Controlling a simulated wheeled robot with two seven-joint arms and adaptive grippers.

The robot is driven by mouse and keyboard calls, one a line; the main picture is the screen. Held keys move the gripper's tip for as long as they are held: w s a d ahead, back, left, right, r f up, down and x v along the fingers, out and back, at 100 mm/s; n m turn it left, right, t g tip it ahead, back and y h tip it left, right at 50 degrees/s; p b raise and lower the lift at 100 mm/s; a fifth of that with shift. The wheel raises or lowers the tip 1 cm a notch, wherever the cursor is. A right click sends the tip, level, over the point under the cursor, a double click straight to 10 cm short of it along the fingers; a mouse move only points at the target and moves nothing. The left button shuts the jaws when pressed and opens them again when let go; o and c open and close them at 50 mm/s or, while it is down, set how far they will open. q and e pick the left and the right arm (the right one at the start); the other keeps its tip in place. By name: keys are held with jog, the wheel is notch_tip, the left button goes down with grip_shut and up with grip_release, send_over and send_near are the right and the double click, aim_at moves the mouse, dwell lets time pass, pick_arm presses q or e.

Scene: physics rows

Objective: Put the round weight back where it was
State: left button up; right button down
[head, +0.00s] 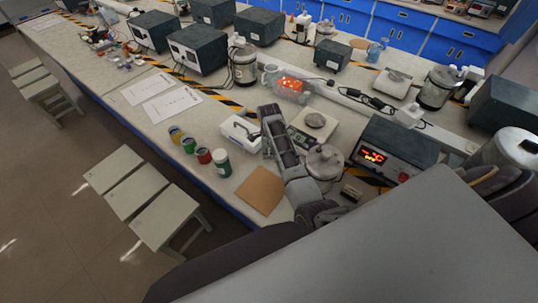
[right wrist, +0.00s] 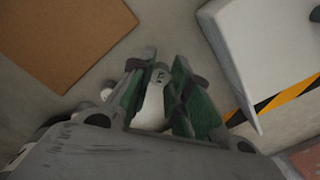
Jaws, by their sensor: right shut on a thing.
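My right gripper (head: 279,135) hangs over the bench between the white box (head: 238,135) and the balance (head: 298,138). Its fingertips are hidden in the head view. In the right wrist view the gripper (right wrist: 158,88) is shut, its green pads on both sides of a pale, rounded piece with a dark mark. This looks like the round weight (right wrist: 153,106); its lower part is hidden by the gripper body. The balance carries a pale round disc (head: 315,120), perhaps its pan. My left gripper is not in view.
A brown square mat (head: 260,190) lies at the bench's front edge. Several small jars (head: 221,162) stand left of it. A metal-lidded jar (head: 325,162) and a dark box with a red display (head: 395,150) stand right of the gripper. Papers (head: 170,105) lie farther left.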

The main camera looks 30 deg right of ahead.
aim_at(269, 154)
jog(key=shift+f, duration=1.05)
jog(key=shift+f, duration=0.1)
jog(key=c, duration=1.3)
grip_release()
jog(key=shift+c, duration=0.2)
notch_tip(269, 154, up, 12)
jog(key=b, duration=0.1)
jog(key=shift+s, duration=0.1)
